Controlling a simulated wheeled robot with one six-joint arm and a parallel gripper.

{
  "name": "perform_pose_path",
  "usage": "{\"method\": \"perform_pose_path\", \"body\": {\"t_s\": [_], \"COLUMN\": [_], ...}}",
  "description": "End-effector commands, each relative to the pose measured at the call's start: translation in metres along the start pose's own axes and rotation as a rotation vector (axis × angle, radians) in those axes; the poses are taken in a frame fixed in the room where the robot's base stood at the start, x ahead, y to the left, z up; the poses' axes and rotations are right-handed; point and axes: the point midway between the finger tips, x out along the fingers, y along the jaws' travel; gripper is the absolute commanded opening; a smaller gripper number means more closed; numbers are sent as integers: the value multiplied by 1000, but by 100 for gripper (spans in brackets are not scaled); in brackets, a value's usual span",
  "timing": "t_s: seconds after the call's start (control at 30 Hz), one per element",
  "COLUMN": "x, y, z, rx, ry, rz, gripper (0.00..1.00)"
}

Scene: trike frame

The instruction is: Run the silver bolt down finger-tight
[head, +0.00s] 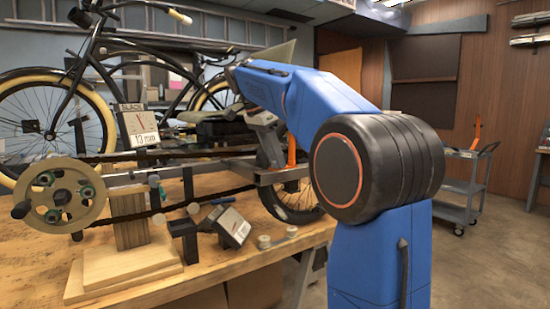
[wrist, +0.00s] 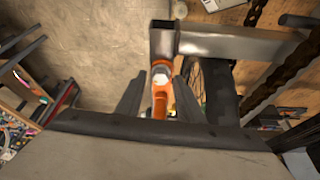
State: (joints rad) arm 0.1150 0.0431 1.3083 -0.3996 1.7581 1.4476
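My gripper (wrist: 159,92) shows in the wrist view as two grey fingers standing apart. An orange part (wrist: 159,104) with a pale, silvery spot (wrist: 161,76) lies in line with the gap between them. I see narrow gaps on both sides, so the fingers do not appear to grip it. I cannot tell whether the pale spot is the silver bolt. The trike frame's grey square tube (wrist: 235,46) has its open end just beyond the fingers. In the head view the frame (head: 240,165) runs along the bench, and the orange part (head: 291,152) stands upright at its right end, beside my gripper.
A wooden chainring disc (head: 40,190) stands on a wooden block at left. A tilted meter (head: 232,228) and small spools (head: 264,242) lie on the workbench (head: 30,270). A bicycle is behind; a grey cart (head: 462,185) stands at right.

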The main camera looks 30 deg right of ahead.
Motion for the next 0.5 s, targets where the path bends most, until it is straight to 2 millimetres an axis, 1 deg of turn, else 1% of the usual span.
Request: {"method": "perform_pose_path", "body": {"t_s": [0.07,0.3,0.5], "x": [0,0,0], "y": [0,1,0], "z": [0,0,0], "rx": [-11,-133,-139], "ry": [0,0,0], "rz": [-5,-55,-57], "gripper": [34,34,34]}}
